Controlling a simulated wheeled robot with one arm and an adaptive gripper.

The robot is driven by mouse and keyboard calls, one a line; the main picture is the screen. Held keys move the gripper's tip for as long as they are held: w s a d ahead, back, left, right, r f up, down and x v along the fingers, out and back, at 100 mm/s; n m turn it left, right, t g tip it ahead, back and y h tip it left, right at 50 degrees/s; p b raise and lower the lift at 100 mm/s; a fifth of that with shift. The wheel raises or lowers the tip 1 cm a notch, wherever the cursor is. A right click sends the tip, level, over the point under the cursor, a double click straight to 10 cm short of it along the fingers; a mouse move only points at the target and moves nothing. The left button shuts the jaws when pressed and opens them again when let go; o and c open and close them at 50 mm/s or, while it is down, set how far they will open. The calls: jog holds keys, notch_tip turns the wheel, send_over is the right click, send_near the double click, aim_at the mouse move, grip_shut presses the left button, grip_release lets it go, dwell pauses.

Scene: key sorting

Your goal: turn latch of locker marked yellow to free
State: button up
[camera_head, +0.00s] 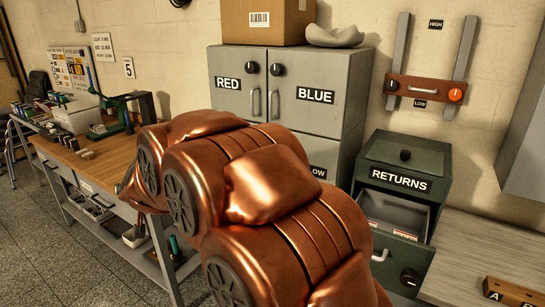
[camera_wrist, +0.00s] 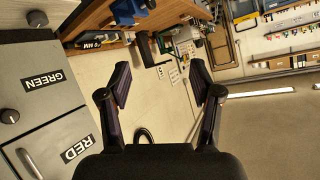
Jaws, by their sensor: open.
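The grey locker cabinet (camera_head: 355,95) stands against the wall in the head view. Its lower right door (camera_head: 320,150) shows only the label end "LOW"; the rest of that label and any latch on that door are hidden behind my copper-coloured arm. The upper doors read RED (camera_head: 228,83) and BLUE (camera_head: 315,95), each with a round black knob. My gripper (camera_wrist: 160,82) is open and empty in the wrist view, its fingers spread. It points past the cabinet's doors marked GREEN (camera_wrist: 43,81) and RED, which lie at the left. My gripper is hidden in the head view.
A green RETURNS box (camera_head: 405,155) with an open drawer stands right of the cabinet. A cardboard box (camera_head: 265,22) sits on top. A wooden workbench (camera_head: 85,150) stands at left. A wall panel (camera_head: 425,92) with an orange knob hangs at right. Open floor shows at lower left.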

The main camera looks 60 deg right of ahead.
jog(key=s+d+m+g+h+b, duration=0.25)
jog(key=d+m+h, duration=0.5)
jog(key=d, duration=1.35)
jog(key=s+d+m+g+h+b, duration=0.2)
jog(key=s+d+m+g+h, duration=0.3)
jog(key=s+d+g+h, duration=0.5)
jog(key=s+d+t+y, duration=0.1)
jog(key=d+y, duration=0.2)
jog(key=d, duration=0.6)
jog(key=shift+s+f, duration=0.35)
jog(key=shift+f, duration=0.05)
jog(key=shift+d, duration=0.1)
jog(key=c, duration=1.1)
jog(key=shift+t, duration=0.35)
jog(key=shift+c, duration=0.2)
